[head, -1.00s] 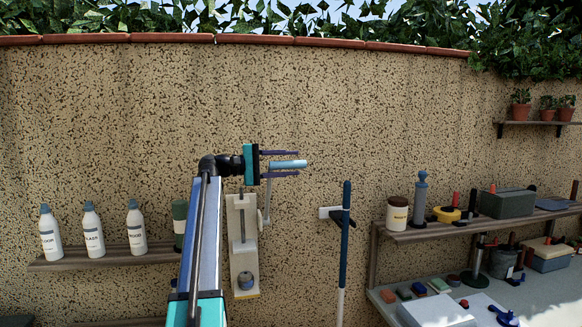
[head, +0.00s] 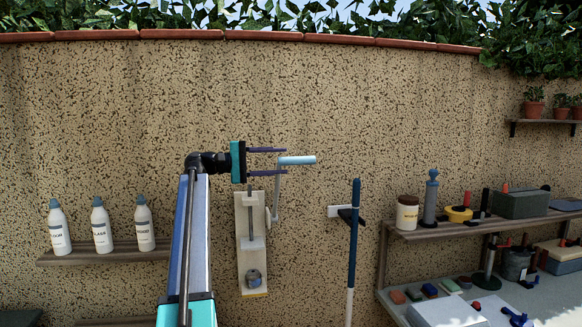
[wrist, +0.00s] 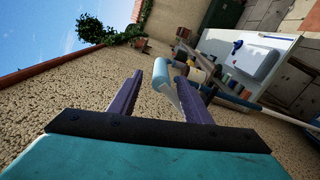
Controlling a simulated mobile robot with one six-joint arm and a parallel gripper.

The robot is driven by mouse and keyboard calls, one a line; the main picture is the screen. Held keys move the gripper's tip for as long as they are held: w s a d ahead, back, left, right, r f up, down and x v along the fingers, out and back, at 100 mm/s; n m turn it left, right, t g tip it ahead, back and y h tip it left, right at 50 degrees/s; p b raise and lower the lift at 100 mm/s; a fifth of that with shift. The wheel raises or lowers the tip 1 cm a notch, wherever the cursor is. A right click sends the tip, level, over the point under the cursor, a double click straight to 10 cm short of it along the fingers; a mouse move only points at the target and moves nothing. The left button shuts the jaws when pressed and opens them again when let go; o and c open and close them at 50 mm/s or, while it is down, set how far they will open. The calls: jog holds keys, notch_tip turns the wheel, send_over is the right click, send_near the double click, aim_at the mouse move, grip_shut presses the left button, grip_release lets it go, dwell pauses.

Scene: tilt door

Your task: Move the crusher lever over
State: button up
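The can crusher (head: 243,222) is a pale upright plate on the wall. A small can (head: 253,275) sits at its foot. Its lever (head: 276,198) rises along the right side to a light-blue handle (head: 300,160) that points right. My gripper (head: 286,161) is open, with its two purple fingers above and below the handle's left end in the head view. Most of the handle sticks out past the fingertips. In the wrist view the handle (wrist: 162,72) shows between the spread fingertips, with gaps, and neither finger is clamped on it.
A blue-and-white pole (head: 353,235) hangs on a wall bracket to the right. A shelf (head: 440,228) and a workbench (head: 395,300) with several items stand farther right. A shelf of white bottles (head: 100,232) is on the left. The wall above the crusher is bare.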

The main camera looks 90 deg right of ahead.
jog(key=b+v, duration=0.1)
jog(key=v, duration=0.6)
jog(key=shift+b, duration=0.4)
